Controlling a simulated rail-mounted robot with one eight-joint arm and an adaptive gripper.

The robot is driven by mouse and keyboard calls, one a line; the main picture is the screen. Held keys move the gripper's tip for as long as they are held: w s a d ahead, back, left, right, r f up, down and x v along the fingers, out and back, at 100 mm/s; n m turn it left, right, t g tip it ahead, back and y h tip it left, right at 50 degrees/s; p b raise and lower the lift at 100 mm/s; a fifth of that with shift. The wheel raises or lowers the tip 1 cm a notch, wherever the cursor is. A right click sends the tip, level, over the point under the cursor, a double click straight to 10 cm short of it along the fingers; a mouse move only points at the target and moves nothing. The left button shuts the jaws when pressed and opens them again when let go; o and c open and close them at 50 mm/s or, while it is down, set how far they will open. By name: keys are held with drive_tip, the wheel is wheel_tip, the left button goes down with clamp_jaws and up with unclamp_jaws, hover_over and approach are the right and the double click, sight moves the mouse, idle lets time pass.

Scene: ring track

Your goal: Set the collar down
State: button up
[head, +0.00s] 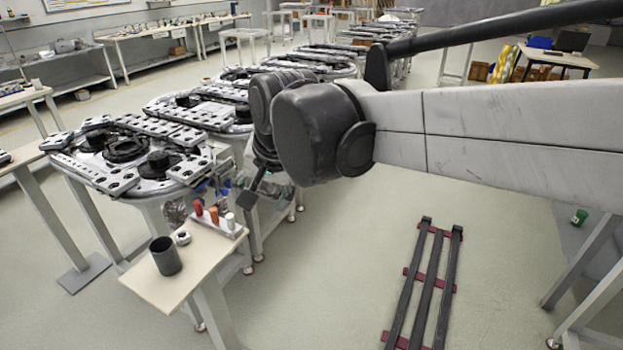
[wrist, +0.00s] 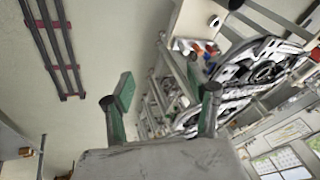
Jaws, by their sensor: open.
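A small pale ring-like piece with a dark centre (head: 182,237), which looks like the collar, sits on the small beige side table (head: 150,283). It stands beside a dark grey cup (head: 165,257). It also seems to show in the wrist view as a small light and dark spot (wrist: 214,21). My gripper (wrist: 159,84) is open, with green pads on its fingers and nothing between them. In the head view it hangs past the table's back right corner, partly hidden by my arm, and apart from the ring-like piece.
A rack (head: 220,218) with red, orange and white pegs stands at the table's back edge. The ring track (head: 125,150) with dark round parts lies behind. Dark rails on red crosspieces (head: 428,285) lie on the floor to the right. Floor between is clear.

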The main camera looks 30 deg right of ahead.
drive_tip(key=s+d+f+n+t, duration=0.1)
drive_tip(key=s+d+f+n, duration=0.1)
drive_tip(key=s, duration=0.4)
drive_tip(key=s+d+f+n+t, duration=0.1)
drive_tip(key=s+d+f+n, duration=0.1)
drive_tip(key=s+n, duration=0.2)
drive_tip(key=shift+s+f+h, duration=0.4)
drive_tip(key=shift+s, duration=0.65)
drive_tip(key=shift+w+d, duration=0.1)
drive_tip(key=shift+d, duration=0.05)
drive_tip(key=shift+c, duration=0.5)
